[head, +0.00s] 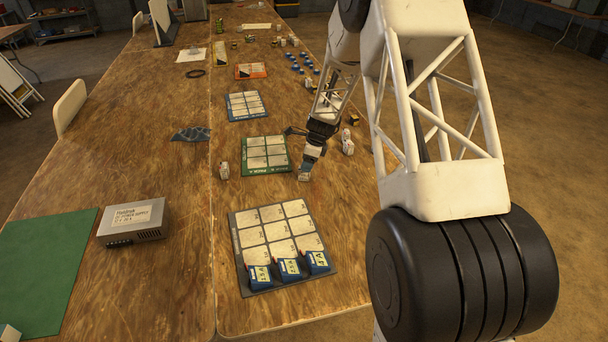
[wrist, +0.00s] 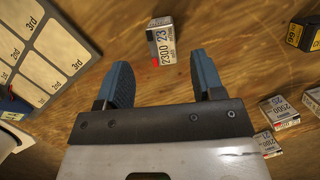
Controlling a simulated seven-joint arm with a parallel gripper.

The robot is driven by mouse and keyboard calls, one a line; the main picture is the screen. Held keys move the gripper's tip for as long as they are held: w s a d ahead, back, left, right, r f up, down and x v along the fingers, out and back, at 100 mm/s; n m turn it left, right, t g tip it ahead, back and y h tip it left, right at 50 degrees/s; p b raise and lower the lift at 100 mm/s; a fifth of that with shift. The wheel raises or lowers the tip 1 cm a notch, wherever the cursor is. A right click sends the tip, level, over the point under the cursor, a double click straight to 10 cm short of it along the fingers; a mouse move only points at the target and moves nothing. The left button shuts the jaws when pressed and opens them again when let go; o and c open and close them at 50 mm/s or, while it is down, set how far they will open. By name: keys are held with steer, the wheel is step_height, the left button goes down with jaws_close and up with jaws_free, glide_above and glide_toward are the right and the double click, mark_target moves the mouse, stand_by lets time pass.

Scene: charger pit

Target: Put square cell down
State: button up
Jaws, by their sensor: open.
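A square white-and-grey cell (wrist: 162,42) marked 2300 and 23 stands on the wooden table in the wrist view. My gripper (wrist: 164,72) is open, with its two blue fingers spread apart. In the head view my gripper (head: 305,172) is low over the table, right of the green-edged board (head: 289,164). A small whitish shape at the fingertips there is too small to tell apart.
A dark board (head: 237,234) with a white grid holds three blue cells (head: 289,268) in its front row. Other cells (wrist: 281,113) lie right of my gripper in the wrist view. A grey power supply (head: 134,222) sits left. Bare table lies between the boards.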

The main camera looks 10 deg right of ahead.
mark_target(303, 173)
steer(key=shift+a+f, duration=0.2)
steer(key=shift+f, duration=0.5)
steer(key=shift+w+f, duration=0.1)
steer(key=shift+x, duration=2.5)
steer(key=shift+w, duration=0.15)
jaws_close()
